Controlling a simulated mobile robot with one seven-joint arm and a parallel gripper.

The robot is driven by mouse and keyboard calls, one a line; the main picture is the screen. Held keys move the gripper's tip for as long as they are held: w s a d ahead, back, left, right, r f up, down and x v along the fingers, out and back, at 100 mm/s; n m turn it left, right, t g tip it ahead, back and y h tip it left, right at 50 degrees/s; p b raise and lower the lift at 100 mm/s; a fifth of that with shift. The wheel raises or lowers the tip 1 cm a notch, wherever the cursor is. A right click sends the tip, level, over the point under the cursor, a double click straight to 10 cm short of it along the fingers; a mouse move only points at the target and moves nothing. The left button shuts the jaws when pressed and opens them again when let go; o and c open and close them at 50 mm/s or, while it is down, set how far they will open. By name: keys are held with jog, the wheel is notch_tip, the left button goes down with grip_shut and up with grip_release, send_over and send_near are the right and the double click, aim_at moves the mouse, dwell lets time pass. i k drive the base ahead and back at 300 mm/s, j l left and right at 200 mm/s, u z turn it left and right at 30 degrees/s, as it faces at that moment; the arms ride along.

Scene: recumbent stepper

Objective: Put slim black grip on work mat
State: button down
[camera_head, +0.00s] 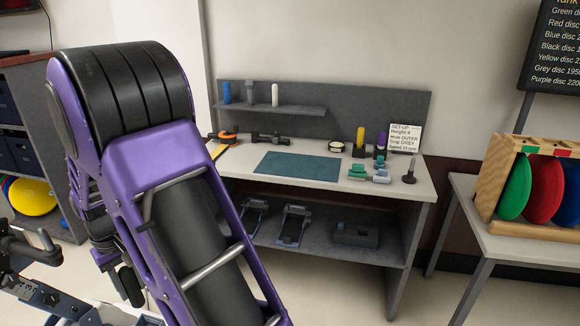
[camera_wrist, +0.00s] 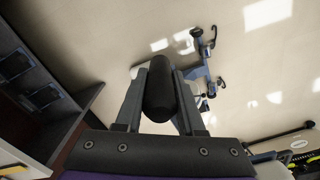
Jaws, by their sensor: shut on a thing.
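The slim black grip (camera_wrist: 160,95) is a dark, round-ended cylinder between the two fingers of my gripper (camera_wrist: 160,78) in the wrist view. The fingers are shut on it from both sides, and its rounded end points away from the wrist. The work mat (camera_head: 297,163) is a flat teal rectangle on the grey workbench in the head view, and its visible surface is bare. My purple arm fills the left of the head view, and I cannot make out the gripper there. In the wrist view there is floor beyond the grip, and no mat shows.
The workbench (camera_head: 232,178) has tools at its back left and small teal and grey parts (camera_head: 358,171) right of the mat. A black upright post (camera_head: 409,172) stands near its right end. A disc rack (camera_head: 490,215) stands on the right table. Exercise equipment (camera_head: 40,290) is at lower left.

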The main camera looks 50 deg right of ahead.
aim_at(300, 165)
jog(key=i+l+z, duration=0.1)
jog(key=z, duration=1)
jog(key=i+z, duration=0.3)
jog(key=z, duration=0.15)
jog(key=i+j+z, duration=0.15)
jog(key=z, duration=0.3)
jog(key=i+j+z, duration=0.4)
jog(key=i+j, duration=0.85)
jog(key=j, duration=0.15)
jog(key=i+z, duration=0.05)
